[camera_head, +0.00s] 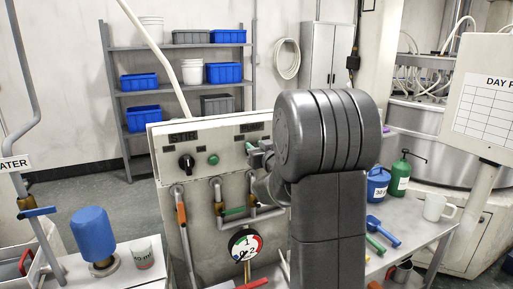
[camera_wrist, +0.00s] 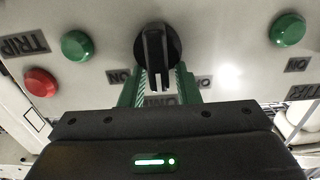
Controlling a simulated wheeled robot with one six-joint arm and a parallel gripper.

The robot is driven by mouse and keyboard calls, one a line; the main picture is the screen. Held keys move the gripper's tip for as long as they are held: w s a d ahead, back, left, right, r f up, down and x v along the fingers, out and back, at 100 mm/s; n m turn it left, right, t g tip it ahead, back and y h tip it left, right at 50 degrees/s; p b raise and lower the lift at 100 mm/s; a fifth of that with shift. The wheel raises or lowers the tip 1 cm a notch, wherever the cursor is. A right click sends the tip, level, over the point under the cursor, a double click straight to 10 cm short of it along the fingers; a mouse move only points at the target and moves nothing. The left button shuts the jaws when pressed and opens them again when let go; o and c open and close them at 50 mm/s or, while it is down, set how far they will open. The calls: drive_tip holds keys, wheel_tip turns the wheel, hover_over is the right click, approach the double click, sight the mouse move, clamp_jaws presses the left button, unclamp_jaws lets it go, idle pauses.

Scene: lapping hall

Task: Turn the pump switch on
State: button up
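In the wrist view a black rotary switch (camera_wrist: 157,46) with a ridged handle sits on the pale panel; the handle points down in the picture. Small labels lie on both sides of it, and one below it is partly hidden, so I cannot read it surely. My gripper (camera_wrist: 161,88) has its green fingers apart, one on each side of the handle's lower end, with a gap showing between them. I cannot tell whether they touch it. In the head view my gripper (camera_head: 258,156) is at the panel (camera_head: 205,140), and my arm hides the switch there.
Another black knob (camera_head: 186,161) and a green button (camera_head: 213,159) are on the panel's left. In the wrist view a red button (camera_wrist: 40,82), a green button (camera_wrist: 77,46) and another green button (camera_wrist: 287,29) flank the switch. Pipes and a gauge (camera_head: 245,244) are below.

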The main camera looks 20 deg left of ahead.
clamp_jaws()
drive_tip(key=shift+m, duration=0.3)
drive_tip(key=shift+w+d+m, duration=0.15)
drive_tip(key=shift+m, duration=0.45)
drive_tip(key=shift+w+d+m, duration=0.1)
drive_tip(key=shift+m, duration=0.5)
drive_tip(key=m, duration=0.3)
drive_tip(key=m+p, duration=0.1)
drive_tip(key=m, duration=0.2)
drive_tip(key=w+d+f+m+p, duration=0.1)
drive_tip(key=m, duration=0.2)
drive_tip(key=shift+f, duration=0.1)
drive_tip(key=shift+o, duration=1.6)
unclamp_jaws()
